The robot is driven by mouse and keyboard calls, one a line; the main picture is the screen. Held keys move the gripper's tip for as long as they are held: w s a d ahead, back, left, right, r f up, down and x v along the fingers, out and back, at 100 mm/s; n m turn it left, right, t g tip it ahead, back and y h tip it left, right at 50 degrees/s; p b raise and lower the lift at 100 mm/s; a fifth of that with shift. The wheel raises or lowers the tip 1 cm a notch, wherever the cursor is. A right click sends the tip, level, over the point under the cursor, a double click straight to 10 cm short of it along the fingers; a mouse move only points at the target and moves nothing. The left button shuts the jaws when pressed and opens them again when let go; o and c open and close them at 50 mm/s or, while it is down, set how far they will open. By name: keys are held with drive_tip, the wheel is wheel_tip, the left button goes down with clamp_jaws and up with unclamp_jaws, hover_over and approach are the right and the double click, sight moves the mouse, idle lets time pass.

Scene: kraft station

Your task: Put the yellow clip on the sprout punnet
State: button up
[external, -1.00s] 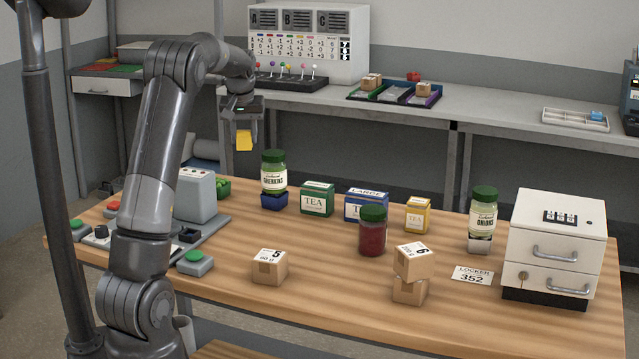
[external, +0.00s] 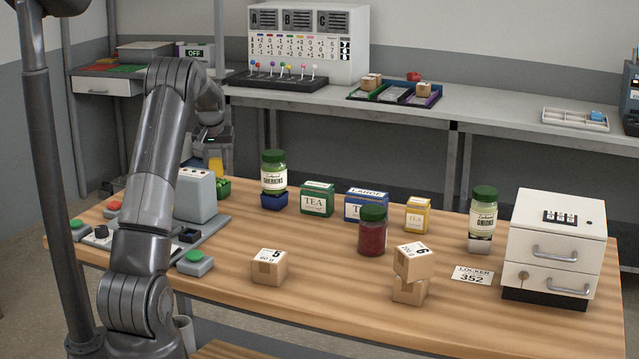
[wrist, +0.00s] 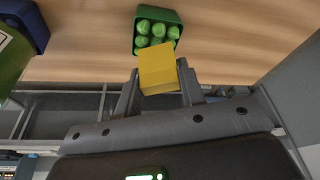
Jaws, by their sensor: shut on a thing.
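My gripper (external: 215,160) is shut on the yellow clip (wrist: 158,68), a plain yellow block; part of the clip (external: 216,167) shows below the fingers in the external view. The sprout punnet (wrist: 157,13) is a green tub with several round green sprouts. In the external view the punnet (external: 223,188) stands at the table's back left, with my gripper and the clip above it. In the wrist view the clip overlaps the punnet's near edge. I cannot tell whether they touch.
A grey machine (external: 195,195) stands beside the punnet. A gherkin jar (external: 273,172) on a blue box (external: 274,201) is to its right. Tea boxes (external: 317,199), a red jar (external: 372,232) and cardboard boxes (external: 269,267) stand farther right.

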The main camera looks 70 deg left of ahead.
drive_tip(key=shift+f, duration=0.75)
drive_tip(key=shift+f, duration=0.1)
drive_tip(key=o, duration=1)
drive_tip(key=v, duration=1.2)
